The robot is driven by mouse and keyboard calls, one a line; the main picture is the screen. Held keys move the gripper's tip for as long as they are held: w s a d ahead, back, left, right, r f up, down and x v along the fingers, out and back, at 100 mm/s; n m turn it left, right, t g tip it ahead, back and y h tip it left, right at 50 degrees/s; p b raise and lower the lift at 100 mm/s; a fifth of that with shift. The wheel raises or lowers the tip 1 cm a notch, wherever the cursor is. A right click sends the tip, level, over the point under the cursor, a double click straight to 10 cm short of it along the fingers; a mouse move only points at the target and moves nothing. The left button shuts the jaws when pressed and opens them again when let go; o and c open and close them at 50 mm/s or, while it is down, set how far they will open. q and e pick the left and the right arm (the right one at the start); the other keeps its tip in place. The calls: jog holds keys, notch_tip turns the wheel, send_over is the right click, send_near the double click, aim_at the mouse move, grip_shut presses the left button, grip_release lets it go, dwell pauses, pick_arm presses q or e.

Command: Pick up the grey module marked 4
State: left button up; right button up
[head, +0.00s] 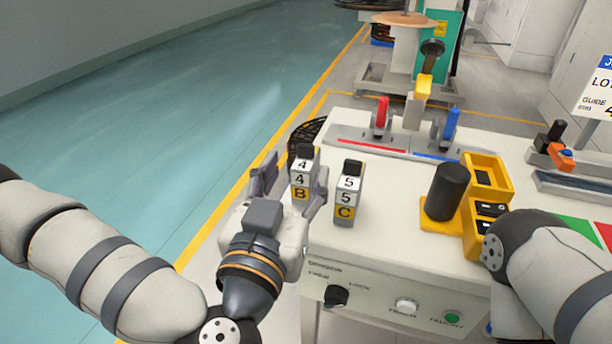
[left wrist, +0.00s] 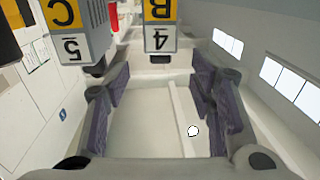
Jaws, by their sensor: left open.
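The grey module marked 4 (head: 302,180), with a black top knob and a yellow B label, stands upright by the left edge of the white bench (head: 380,235). My left gripper (head: 291,178) is open, with one finger to each side of it in the head view. In the left wrist view, which is upside down, module 4 (left wrist: 160,38) appears beyond the gap between the open fingers (left wrist: 160,75). I cannot tell whether a finger touches it. My right gripper is out of view.
A similar grey module marked 5 (head: 347,192) with a C label stands close to the right of module 4. A black cylinder (head: 446,192) on a yellow base and a yellow tray (head: 480,165) stand further right. Red (head: 382,115) and blue (head: 452,122) handles are behind.

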aim_at(305, 154)
pick_arm(q)
jog(key=x, duration=0.6)
jog(key=shift+w+f, duration=0.1)
jog(key=shift+w, duration=0.3)
grip_shut()
